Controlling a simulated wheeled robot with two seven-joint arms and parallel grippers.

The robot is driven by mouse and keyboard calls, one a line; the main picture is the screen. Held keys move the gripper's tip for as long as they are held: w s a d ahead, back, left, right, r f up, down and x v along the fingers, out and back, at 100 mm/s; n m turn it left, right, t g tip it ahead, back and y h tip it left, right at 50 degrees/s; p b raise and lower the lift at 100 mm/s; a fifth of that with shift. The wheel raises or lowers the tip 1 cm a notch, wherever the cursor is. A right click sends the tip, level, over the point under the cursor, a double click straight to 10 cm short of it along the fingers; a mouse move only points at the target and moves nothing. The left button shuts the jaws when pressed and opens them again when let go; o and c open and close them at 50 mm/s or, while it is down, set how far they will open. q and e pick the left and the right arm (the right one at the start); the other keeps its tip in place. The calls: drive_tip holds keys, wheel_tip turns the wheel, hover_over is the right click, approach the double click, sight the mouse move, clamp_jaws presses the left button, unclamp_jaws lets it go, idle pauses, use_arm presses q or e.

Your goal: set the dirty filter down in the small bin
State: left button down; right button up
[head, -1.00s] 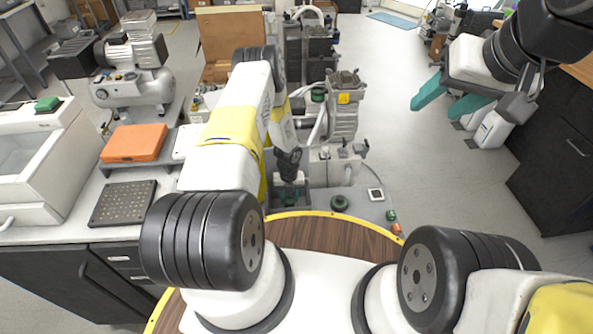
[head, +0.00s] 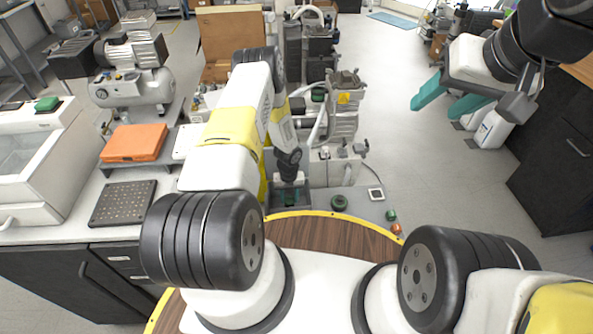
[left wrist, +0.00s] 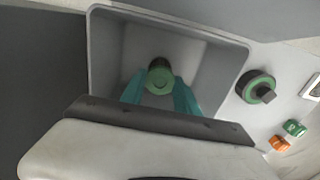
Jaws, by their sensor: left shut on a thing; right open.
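The dirty filter (left wrist: 159,77), a round green and dark piece, is between the teal fingers of my left gripper (left wrist: 160,88) in the left wrist view. That gripper is shut on it. Both show within the outline of the small grey bin (left wrist: 108,55), over its inside. I cannot tell whether the filter touches the bin floor. In the head view my left gripper (head: 289,195) points down at the bin, and the filter is mostly hidden. My right gripper (head: 447,98) is open and empty, raised at the upper right.
A round green and black part (head: 339,202) lies right of the bin. A small green piece (head: 391,215), an orange piece (head: 397,229) and a white square (head: 376,194) lie farther right. A compressor (head: 342,110) stands behind. An orange case (head: 134,142) is on the left.

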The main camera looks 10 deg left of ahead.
use_arm(q)
drive_tip(key=shift+f, duration=0.1)
idle(0.3)
drive_tip(key=shift+c, duration=1.8)
unclamp_jaws()
drive_tip(key=shift+r, duration=3.5)
